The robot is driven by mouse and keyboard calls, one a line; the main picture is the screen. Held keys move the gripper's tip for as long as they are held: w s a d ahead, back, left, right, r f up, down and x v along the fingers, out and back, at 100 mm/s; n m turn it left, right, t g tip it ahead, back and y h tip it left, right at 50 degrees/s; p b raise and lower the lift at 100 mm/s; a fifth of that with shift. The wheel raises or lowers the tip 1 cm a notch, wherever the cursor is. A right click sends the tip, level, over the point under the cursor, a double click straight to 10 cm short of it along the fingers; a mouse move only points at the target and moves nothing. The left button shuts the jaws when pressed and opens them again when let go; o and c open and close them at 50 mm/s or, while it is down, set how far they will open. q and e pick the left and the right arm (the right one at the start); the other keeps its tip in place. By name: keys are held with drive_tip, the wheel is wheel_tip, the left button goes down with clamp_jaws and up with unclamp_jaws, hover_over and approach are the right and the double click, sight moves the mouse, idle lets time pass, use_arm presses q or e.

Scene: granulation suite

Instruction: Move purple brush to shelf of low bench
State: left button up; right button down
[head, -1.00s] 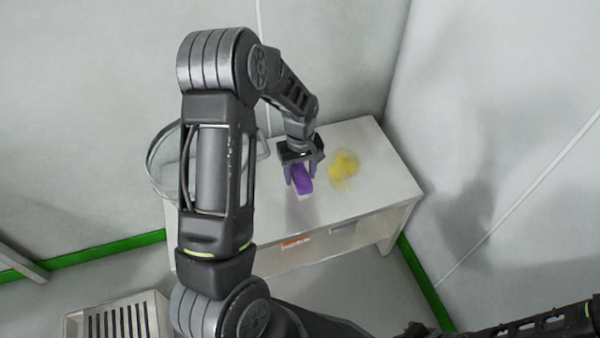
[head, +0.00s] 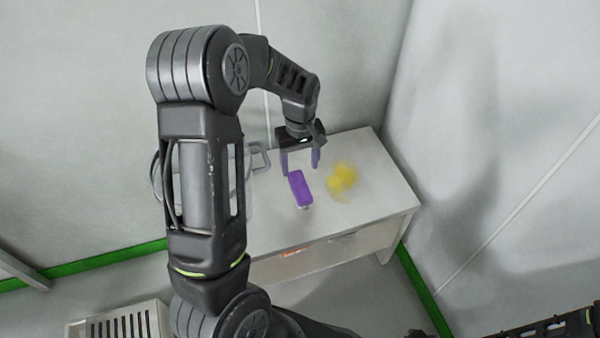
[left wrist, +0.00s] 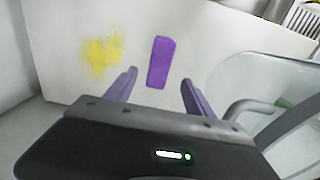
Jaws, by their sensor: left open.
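The purple brush (head: 301,189) lies on the white top of the low bench (head: 375,170). It also shows in the left wrist view (left wrist: 160,62), lying ahead of and between my fingertips. My left gripper (head: 301,168) is open and empty, just behind and above the brush, apart from it. Its two fingers also show in the left wrist view (left wrist: 158,85). The bench's shelf (head: 320,254) shows below the top, with a small orange thing (head: 294,253) on or near it. My right gripper is not in view; only part of my right arm shows at the lower right.
A yellow patch (head: 342,179) is on the bench top right of the brush. A clear vessel with a metal handle (head: 261,157) stands at the bench's left, partly behind my arm. A slotted grey crate (head: 120,320) is on the floor at lower left. Walls close in behind and right.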

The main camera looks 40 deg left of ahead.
use_arm(q)
wheel_tip(320, 180, up, 3)
drive_tip(key=shift+f, duration=0.1)
drive_tip(key=shift+o, duration=0.5)
